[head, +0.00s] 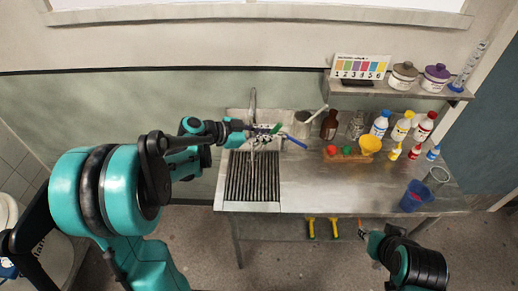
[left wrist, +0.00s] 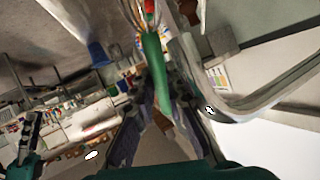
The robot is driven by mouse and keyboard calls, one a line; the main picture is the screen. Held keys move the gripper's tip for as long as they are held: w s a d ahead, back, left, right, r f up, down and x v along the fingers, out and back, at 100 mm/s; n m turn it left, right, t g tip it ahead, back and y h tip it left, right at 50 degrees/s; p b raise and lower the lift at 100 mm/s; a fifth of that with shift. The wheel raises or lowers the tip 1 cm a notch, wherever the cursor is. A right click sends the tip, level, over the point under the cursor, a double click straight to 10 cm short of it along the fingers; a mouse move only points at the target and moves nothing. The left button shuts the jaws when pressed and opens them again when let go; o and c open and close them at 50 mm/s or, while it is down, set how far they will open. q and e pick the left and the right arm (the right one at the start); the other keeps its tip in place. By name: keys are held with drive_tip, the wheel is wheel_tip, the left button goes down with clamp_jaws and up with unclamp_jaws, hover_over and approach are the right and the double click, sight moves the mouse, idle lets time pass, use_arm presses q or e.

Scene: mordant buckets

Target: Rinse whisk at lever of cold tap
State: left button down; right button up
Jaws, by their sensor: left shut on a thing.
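My left gripper (head: 250,127) is shut on the green handle of the whisk (head: 276,128), over the sink (head: 236,143). In the left wrist view the green handle (left wrist: 152,60) runs up between the fingers, with thin wires at its far end. The grey tap (head: 253,99) rises behind the gripper; its curved pipe looms close at right in the wrist view (left wrist: 195,75). A blue bar (head: 295,141), perhaps the cold lever, lies just right of the whisk. I cannot tell whether they touch. My right gripper (head: 366,235) is low at the front; its jaws are unclear.
A ribbed drainboard (head: 252,178) lies in front of the sink. Right of it stand a grey jug (head: 302,124), a brown bottle (head: 330,124), several labelled bottles and a blue cup (head: 415,196). The front middle of the counter (head: 330,185) is clear. A shelf (head: 400,90) hangs above.

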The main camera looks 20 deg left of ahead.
use_arm(q)
drive_tip(key=shift+w, duration=0.1)
drive_tip(key=shift+w+d, duration=0.25)
drive_tip(key=shift+w, duration=0.05)
drive_tip(key=shift+s+a, duration=0.1)
drive_tip(key=shift+s, duration=0.05)
drive_tip(key=shift+s+a, duration=0.2)
drive_tip(key=shift+s, duration=0.1)
drive_tip(key=shift+d, duration=0.1)
idle(1.7)
drive_tip(key=s+d, duration=0.2)
drive_tip(key=d, duration=0.1)
drive_tip(key=shift+s+d, duration=0.25)
drive_tip(key=shift+s, duration=0.05)
idle(0.3)
